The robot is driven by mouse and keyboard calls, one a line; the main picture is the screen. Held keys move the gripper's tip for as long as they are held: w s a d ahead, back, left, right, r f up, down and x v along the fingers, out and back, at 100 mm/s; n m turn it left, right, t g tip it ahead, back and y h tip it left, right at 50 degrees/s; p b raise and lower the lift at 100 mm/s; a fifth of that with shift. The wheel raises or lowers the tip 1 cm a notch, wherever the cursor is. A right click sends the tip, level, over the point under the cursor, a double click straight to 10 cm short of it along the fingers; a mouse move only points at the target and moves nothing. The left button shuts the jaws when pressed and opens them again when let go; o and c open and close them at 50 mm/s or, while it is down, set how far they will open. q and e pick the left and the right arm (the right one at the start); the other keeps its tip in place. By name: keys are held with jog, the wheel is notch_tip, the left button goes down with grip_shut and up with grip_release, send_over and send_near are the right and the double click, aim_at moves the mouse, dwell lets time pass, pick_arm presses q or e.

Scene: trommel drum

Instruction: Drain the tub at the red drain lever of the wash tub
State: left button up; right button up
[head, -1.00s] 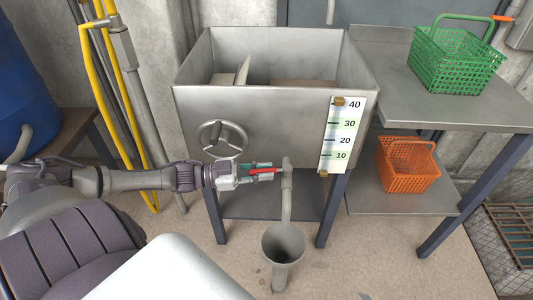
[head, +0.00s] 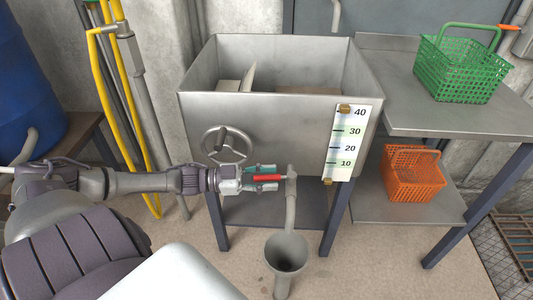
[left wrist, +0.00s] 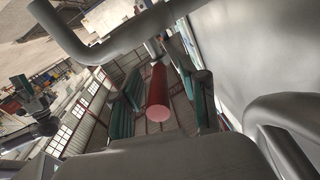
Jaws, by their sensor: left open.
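The grey metal wash tub (head: 270,107) stands on dark legs with a level scale (head: 347,145) on its front. The red drain lever (head: 266,178) sits at the drain pipe (head: 290,203) below the tub front. It points left, towards my left gripper. My left gripper (head: 265,178) is open, with its teal-padded fingers on either side of the lever. In the left wrist view the red lever (left wrist: 157,92) lies between the two fingers, with a visible gap to each side. My right gripper is not in view.
A funnel-topped floor drain (head: 286,252) stands below the pipe. A handwheel (head: 227,145) is on the tub front, just above my left gripper. A side table (head: 440,119) carries a green basket (head: 460,70); an orange basket (head: 413,173) is on its lower shelf.

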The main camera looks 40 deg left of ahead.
pick_arm(q)
jog(key=shift+s, duration=0.1)
jog(key=v, duration=1.2)
